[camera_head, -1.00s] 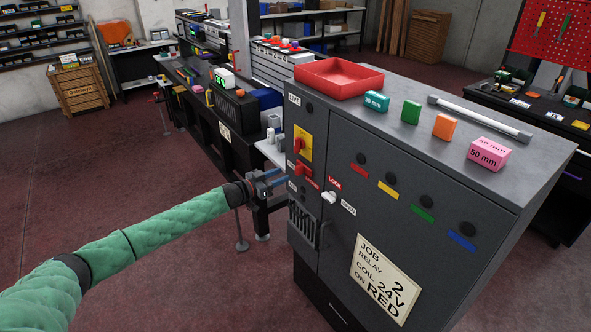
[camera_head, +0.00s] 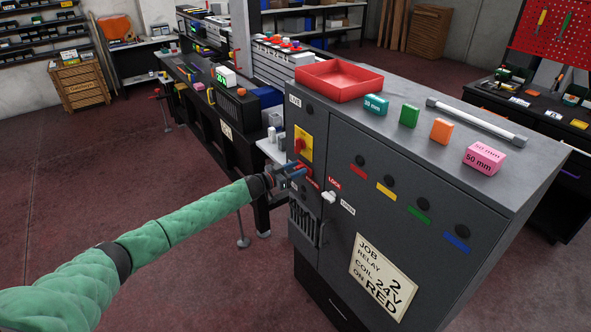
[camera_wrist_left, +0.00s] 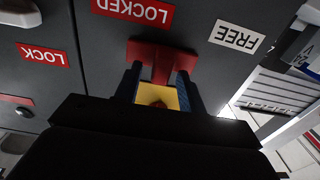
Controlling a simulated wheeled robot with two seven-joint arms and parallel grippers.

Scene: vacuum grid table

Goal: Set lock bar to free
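The lock bar is a red T-shaped piece (camera_wrist_left: 161,55) on the front of the dark grey cabinet (camera_head: 352,160). In the left wrist view, which is upside down, it lies beside the red LOCKED label (camera_wrist_left: 133,10), with the white FREE label (camera_wrist_left: 237,37) off to the right. My left gripper (camera_head: 297,170) is at the cabinet front, below the yellow plate (camera_head: 304,143) with its red knob. In the left wrist view its blue-padded fingers (camera_wrist_left: 160,92) are open on either side of the bar's stem, with gaps seeming to show. My right gripper is out of view.
A white latch knob (camera_head: 328,196) sits by the LOCK label (camera_head: 335,183), right of my left gripper. On the cabinet top are a red tray (camera_head: 338,78), several coloured blocks and a white tube (camera_head: 475,121).

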